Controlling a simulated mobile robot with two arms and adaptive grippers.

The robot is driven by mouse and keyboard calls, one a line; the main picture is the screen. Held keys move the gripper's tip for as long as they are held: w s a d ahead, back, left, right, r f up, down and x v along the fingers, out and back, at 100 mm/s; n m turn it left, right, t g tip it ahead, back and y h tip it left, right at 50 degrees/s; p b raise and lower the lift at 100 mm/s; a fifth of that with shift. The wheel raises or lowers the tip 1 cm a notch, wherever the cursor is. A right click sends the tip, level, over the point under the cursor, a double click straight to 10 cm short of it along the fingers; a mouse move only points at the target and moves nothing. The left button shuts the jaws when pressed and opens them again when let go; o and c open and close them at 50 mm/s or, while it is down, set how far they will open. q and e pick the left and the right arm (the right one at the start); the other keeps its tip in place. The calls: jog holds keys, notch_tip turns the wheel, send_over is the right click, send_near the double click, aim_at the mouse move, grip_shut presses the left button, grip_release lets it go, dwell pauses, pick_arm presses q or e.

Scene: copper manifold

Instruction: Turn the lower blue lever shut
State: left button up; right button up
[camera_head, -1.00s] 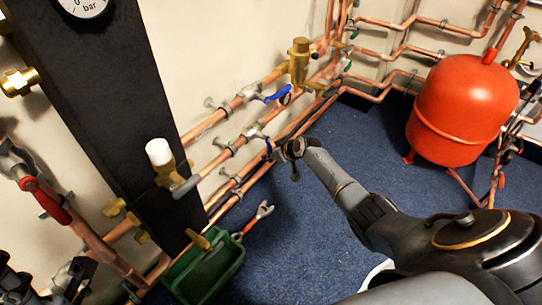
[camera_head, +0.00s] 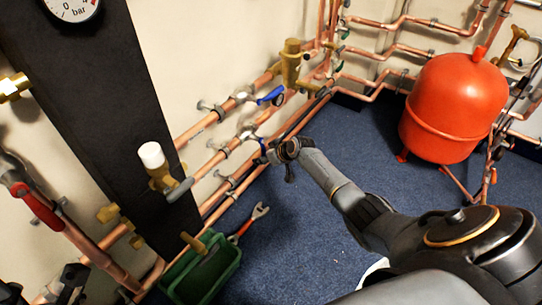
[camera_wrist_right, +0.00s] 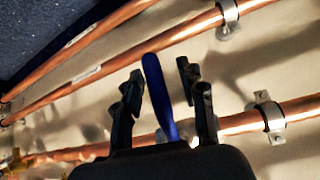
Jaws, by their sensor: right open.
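The lower blue lever (camera_wrist_right: 158,95) stands between the two spread fingers of my right gripper (camera_wrist_right: 161,85) in the right wrist view. A gap shows between the lever and each finger; its base is hidden behind the gripper body. In the head view my right gripper (camera_head: 285,151) is at the lower valve (camera_head: 248,133) on the copper pipe, and only a sliver of the lower lever (camera_head: 262,146) shows beside it. The upper blue lever (camera_head: 271,96) sits on the pipe above. Dark parts at the bottom left, perhaps my left gripper (camera_head: 68,284), are cut by the frame.
A brass fitting (camera_head: 291,65) is on the upper pipe. A red tank (camera_head: 452,108) stands at the right. A green bin (camera_head: 203,272) and a wrench (camera_head: 250,221) are on the blue floor (camera_head: 300,240). A black column (camera_head: 95,100) with a gauge (camera_head: 72,7) stands at the left.

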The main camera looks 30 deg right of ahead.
jog(key=v, duration=1.1)
jog(key=shift+s+r, duration=0.15)
jog(key=shift+s, duration=0.1)
